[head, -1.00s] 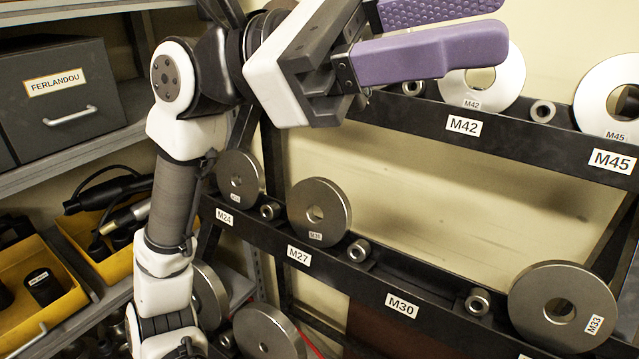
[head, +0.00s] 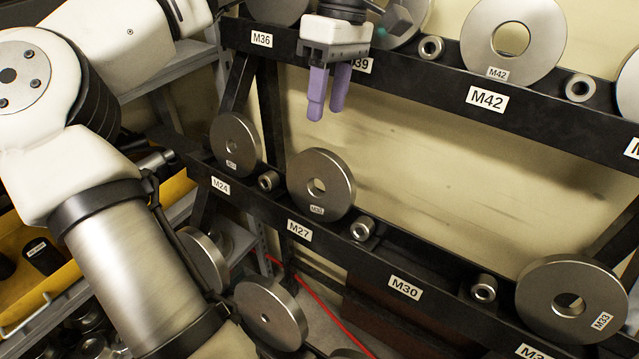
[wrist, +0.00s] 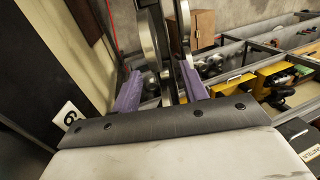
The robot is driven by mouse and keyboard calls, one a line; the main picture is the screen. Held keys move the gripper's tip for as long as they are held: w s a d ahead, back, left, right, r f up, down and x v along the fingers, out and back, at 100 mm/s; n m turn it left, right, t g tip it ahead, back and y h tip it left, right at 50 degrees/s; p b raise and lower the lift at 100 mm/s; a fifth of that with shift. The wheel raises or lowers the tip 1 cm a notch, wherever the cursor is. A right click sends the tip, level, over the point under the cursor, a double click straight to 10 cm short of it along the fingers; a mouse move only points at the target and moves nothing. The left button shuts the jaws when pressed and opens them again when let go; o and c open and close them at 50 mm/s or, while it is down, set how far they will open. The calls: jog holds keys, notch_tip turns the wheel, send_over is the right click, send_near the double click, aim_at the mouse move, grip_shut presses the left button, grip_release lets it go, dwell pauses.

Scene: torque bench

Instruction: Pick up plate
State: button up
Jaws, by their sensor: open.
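Several grey steel plates with centre holes stand on edge on a black rack. On the lower rail are a plate by the M24 label (head: 230,130), one by M27 (head: 335,175) and one marked M33 (head: 545,295). The frames do not show which plate is meant. My gripper (head: 326,112) is open, its purple fingers pointing down, in front of the upper rail and above the M27 plate in the picture. In the wrist view, plates seen edge-on (wrist: 148,35) lie beyond and between the spread fingers (wrist: 160,70); contact is not visible.
The upper rail (head: 420,78) carries more plates, including the M42 plate (head: 535,25). Small steel rings (head: 362,229) sit between plates. More plates (head: 270,312) stand low down. A yellow bin (head: 40,290) is at the left. Between the rails is open space.

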jog(key=b, duration=0.3)
send_near(321, 177)
jog(key=x, duration=0.2)
jog(key=w+x, duration=0.1)
jog(key=x, duration=0.2)
jog(key=shift+f, duration=0.1)
jog(key=shift+p+x, duration=0.5)
jog(key=shift+x, duration=2.45)
grip_shut()
